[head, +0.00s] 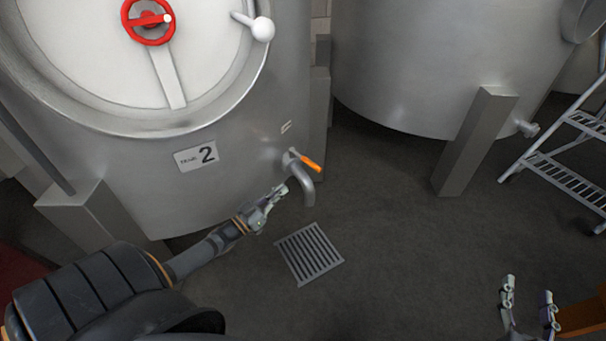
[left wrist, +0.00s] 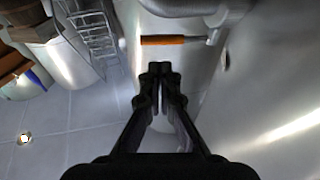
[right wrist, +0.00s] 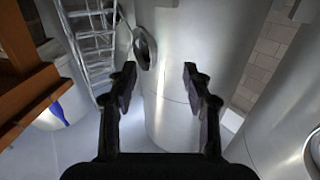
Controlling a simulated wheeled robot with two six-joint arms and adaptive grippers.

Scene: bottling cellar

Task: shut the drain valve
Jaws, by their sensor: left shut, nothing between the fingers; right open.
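The drain valve (head: 291,157) sits low on the front of tank 2, above a bent grey spout (head: 306,188). Its orange lever (head: 312,163) points out to the right and slightly down in the head view. In the left wrist view the orange lever (left wrist: 163,40) lies crosswise just beyond my fingertips, with a small gap seen. My left gripper (head: 281,190) is shut and empty, just left of the spout; its closed fingers also show in the left wrist view (left wrist: 160,68). My right gripper (head: 529,296) is open and empty, low at the right; it also shows in the right wrist view (right wrist: 157,75).
Tank 2 (head: 225,190) has a round door with a red handwheel (head: 147,20). A floor grate (head: 309,254) lies below the spout. A second tank (head: 430,60) with a square leg (head: 472,145) and a metal step ladder (head: 565,150) stand right. The middle floor is clear.

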